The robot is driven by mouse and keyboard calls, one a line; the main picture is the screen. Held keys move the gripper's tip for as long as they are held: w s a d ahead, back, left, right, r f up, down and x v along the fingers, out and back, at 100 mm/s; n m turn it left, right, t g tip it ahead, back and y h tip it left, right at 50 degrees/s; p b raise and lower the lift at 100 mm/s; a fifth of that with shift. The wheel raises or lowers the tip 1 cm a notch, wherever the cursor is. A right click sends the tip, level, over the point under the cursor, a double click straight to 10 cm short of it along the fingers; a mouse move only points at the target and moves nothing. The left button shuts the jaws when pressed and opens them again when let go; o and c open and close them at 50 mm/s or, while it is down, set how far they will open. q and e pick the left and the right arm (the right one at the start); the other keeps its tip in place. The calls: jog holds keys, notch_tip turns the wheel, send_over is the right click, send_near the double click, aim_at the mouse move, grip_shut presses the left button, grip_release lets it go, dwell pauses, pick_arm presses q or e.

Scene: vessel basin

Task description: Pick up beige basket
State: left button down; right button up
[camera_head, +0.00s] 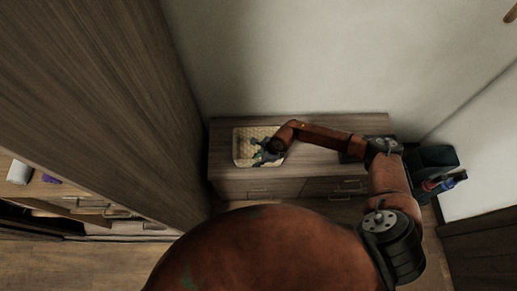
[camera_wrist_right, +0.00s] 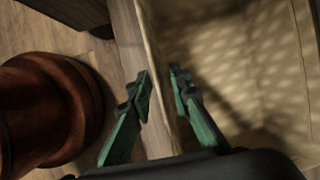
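The beige basket (camera_head: 243,133) sits on top of a wooden drawer cabinet, near its left end, in the head view. It looks shallow and has a woven pattern. My right gripper (camera_head: 262,158) is at the basket's front right part and covers some of it. In the right wrist view the basket (camera_wrist_right: 240,60) fills the right side. The two green fingers of my right gripper (camera_wrist_right: 162,84) are apart, one on each side of the basket's near wall, with a gap showing between them. My left gripper is not in view.
The wooden cabinet (camera_head: 228,186) has drawers in front and stands against a pale wall. A dark object (camera_head: 354,148) lies on its right part. A dark bin-like item (camera_head: 436,160) stands right of it. A tall wooden panel (camera_head: 110,90) rises close on the left.

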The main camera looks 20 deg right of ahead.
grip_shut()
jog(key=shift+r, duration=0.1)
dwell(0.3)
